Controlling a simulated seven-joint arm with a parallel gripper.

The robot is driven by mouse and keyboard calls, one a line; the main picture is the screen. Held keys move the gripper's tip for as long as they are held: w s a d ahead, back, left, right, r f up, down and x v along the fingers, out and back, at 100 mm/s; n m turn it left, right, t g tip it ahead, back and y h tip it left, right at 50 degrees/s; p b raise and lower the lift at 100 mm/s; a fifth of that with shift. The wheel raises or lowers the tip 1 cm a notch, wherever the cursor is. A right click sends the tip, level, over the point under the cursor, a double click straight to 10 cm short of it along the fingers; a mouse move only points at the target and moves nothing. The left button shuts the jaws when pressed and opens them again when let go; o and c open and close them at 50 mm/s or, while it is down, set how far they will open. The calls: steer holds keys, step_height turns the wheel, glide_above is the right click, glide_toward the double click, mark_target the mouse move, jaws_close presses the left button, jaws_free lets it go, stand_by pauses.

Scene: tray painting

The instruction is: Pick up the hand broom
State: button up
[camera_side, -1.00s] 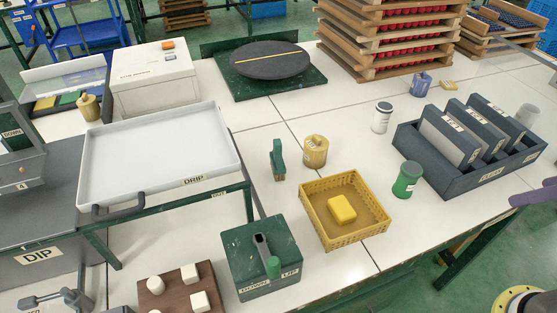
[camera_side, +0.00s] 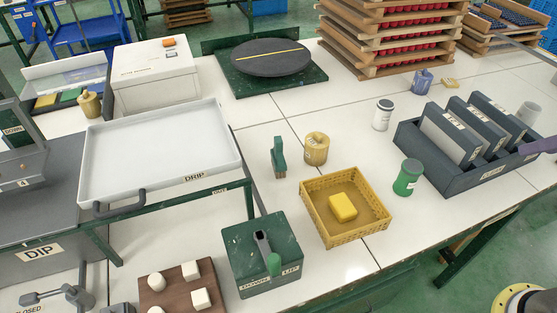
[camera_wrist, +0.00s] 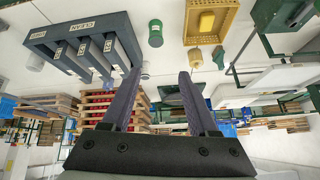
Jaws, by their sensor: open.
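The hand broom (camera_side: 279,152) stands upright on the white table in the side view, green on top with a pale brown bristle end below. In the wrist view the broom (camera_wrist: 218,58) is a small green shape beyond my fingertips, to the right. My gripper (camera_wrist: 159,73) is open and empty, its two purple-grey fingers apart. In the side view only a purple finger shows at the right edge, by the grey rack, far from the broom.
A yellow basket (camera_side: 312,213) with a yellow block, a green jar (camera_side: 407,178) and a grey rack (camera_side: 457,182) of upright panels stand between my gripper and the broom. A green lever box (camera_side: 262,268) and a white drip tray (camera_side: 160,160) flank the broom's left side.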

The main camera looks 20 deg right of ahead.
steer(key=w+r+m, duration=0.1)
steer(key=w+r, duration=0.5)
steer(key=w, duration=0.2)
steer(key=n+g, duration=0.2)
glide_above(278, 147)
steer(key=s, duration=0.3)
step_height(278, 147, down, 24)
steer(key=x, duration=1.2)
steer(key=shift+s+d+f, duration=0.15)
steer(key=shift+s+f, duration=0.1)
steer(key=shift+f, duration=0.05)
jaws_close()
